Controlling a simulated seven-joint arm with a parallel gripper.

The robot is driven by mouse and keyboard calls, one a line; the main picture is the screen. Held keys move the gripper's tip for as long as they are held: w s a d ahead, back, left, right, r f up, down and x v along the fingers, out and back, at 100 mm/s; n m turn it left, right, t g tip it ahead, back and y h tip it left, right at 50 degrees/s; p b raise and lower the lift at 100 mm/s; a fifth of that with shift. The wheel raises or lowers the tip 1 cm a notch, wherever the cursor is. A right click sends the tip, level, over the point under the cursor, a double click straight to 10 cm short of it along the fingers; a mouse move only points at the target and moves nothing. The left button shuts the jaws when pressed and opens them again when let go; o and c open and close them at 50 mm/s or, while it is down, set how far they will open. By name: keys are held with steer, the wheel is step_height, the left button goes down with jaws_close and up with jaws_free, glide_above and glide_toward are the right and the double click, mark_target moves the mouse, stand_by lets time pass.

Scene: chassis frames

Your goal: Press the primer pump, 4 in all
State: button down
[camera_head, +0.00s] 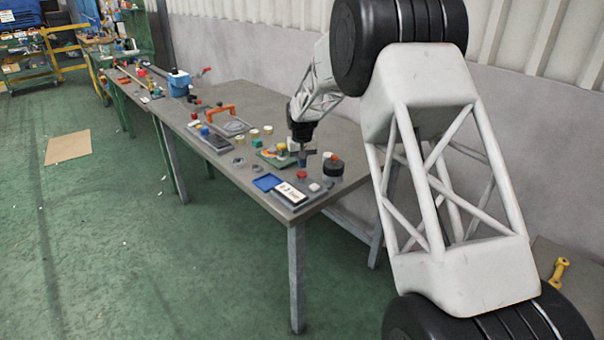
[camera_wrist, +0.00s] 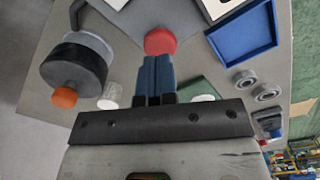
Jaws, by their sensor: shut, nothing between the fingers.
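My gripper (camera_wrist: 156,62) is shut and empty, with its two blue fingers side by side. Its tips appear close to a round red button (camera_wrist: 160,41) in the wrist view; I cannot tell whether they touch it. In the head view my gripper (camera_head: 302,162) is low over the near end of the bench, and the red button (camera_head: 302,174) lies just in front of it. A black round canister (camera_wrist: 73,66) with an orange knob (camera_wrist: 64,98) and a bent grey pipe stands left in the wrist view, apart from the fingers. I cannot tell for certain which is the primer pump.
A blue tray (camera_wrist: 243,43) and a white-faced box (camera_head: 289,193) lie near the bench's front edge. The black canister (camera_head: 333,166) stands right of my gripper. Grey rings (camera_wrist: 266,92) and small caps lie around. An orange-handled tool (camera_head: 221,113) is farther back.

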mark_target(302, 173)
steer(key=shift+f, duration=1.8)
steer(key=shift+r, duration=1.75)
steer(key=shift+r, duration=0.1)
steer(key=shift+r, duration=2.45)
